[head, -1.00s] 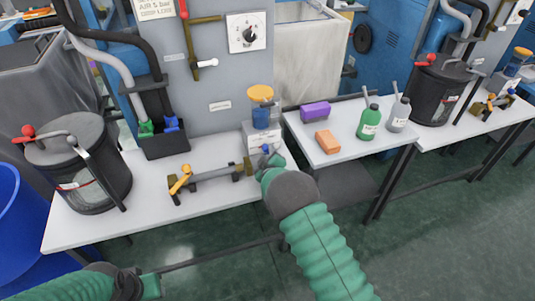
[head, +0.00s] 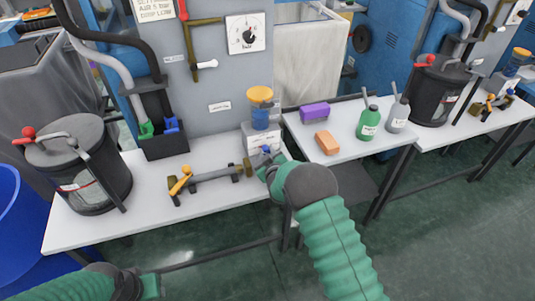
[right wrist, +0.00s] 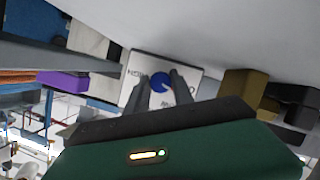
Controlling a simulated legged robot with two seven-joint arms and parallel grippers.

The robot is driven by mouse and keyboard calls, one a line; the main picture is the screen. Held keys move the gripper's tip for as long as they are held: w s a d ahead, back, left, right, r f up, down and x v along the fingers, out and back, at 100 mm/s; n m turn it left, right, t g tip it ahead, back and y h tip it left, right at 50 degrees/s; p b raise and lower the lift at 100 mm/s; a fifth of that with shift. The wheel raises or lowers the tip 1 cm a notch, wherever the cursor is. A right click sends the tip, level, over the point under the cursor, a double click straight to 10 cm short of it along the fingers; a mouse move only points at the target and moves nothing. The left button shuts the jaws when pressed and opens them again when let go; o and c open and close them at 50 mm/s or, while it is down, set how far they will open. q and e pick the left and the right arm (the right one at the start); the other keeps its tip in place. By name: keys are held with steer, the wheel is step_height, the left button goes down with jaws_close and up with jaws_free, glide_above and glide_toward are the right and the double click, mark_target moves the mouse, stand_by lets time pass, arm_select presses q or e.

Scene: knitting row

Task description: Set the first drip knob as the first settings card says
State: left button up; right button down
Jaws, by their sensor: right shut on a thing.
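The first drip knob is a small blue knob (right wrist: 160,79) on a white box with dark lettering (right wrist: 195,75). In the head view the box (head: 250,143) stands at the right end of the near bench, under a blue cup with an orange top (head: 260,106). My right gripper (right wrist: 160,90) is shut on the knob, one finger at each side. In the head view the gripper (head: 266,157) largely hides the knob. The settings card (head: 153,9) is cut by the top edge; it shows AIR 5 bar and DRIP LOW. My left gripper (head: 142,287) is low at left; its fingers are unclear.
A brass-coloured pipe with a yellow handle (head: 205,177) lies left of the box. A black pot with a red knob (head: 80,165) stands at left. A purple block (head: 314,110), an orange block (head: 327,142) and two bottles (head: 369,122) are on the right-hand table.

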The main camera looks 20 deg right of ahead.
steer(key=m+y, duration=0.2)
steer(key=m, duration=0.1)
steer(key=shift+d+f, duration=0.1)
steer(key=shift+f, duration=0.05)
steer(key=shift+s+m+y, duration=0.1)
steer(key=shift+m+y, duration=0.9)
steer(key=shift+m, duration=0.5)
steer(key=c, duration=1.1)
jaws_free()
steer(key=shift+s+d+r, duration=0.1)
steer(key=shift+s+r, duration=0.1)
steer(key=p+v, duration=0.3)
steer(key=v, duration=1.3)
